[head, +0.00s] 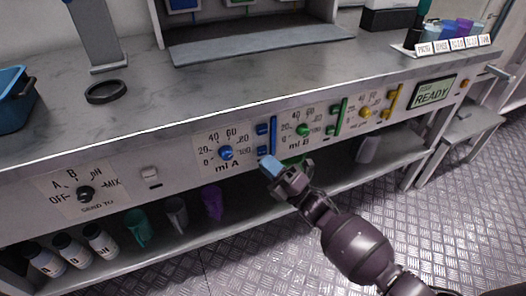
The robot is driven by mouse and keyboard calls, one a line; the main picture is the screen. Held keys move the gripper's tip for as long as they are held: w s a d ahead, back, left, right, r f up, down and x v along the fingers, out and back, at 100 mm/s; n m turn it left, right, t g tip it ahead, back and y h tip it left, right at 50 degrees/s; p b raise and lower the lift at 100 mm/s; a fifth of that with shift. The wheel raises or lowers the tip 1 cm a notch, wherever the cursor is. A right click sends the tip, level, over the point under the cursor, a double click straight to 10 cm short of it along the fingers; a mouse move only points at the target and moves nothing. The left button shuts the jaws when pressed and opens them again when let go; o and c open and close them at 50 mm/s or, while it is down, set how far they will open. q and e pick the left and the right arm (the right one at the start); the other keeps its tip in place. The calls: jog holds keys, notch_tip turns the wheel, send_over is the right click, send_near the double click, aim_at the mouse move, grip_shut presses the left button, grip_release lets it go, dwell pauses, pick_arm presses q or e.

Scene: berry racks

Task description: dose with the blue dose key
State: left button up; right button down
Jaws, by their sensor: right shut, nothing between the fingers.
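The front panel carries a blue dial (226,153) marked "ml A" with a 0 to 100 scale. To its right are an upper blue key (262,129) and a lower blue key (262,150) beside a vertical blue bar (274,135). My right gripper (270,164) is shut and empty, its light-blue tip just below the lower blue key. I cannot tell whether it touches the panel. The display (433,93) reads "READY". My left gripper is not in view.
A green dial (303,130) and green keys, then a yellow dial (366,112) and keys, sit further right. A black selector knob (86,194) is at left. Cups and labelled bottles (100,240) stand on the shelf below. A blue bin (13,98) is on the counter.

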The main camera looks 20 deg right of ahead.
jog(key=shift+w, duration=0.15)
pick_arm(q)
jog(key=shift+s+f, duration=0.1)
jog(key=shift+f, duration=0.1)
pick_arm(e)
jog(key=shift+w, duration=0.3)
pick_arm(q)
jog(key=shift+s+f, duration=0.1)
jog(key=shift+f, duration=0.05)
pick_arm(e)
jog(key=shift+w, duration=0.45)
dwell(0.5)
jog(key=shift+s, duration=0.2)
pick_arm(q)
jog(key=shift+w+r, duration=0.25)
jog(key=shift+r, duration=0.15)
pick_arm(e)
jog(key=shift+s, duration=0.7)
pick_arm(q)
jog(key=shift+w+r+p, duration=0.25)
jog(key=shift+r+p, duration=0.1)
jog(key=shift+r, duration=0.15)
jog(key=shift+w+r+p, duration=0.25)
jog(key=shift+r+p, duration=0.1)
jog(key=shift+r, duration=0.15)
pick_arm(e)
jog(key=s, duration=0.5)
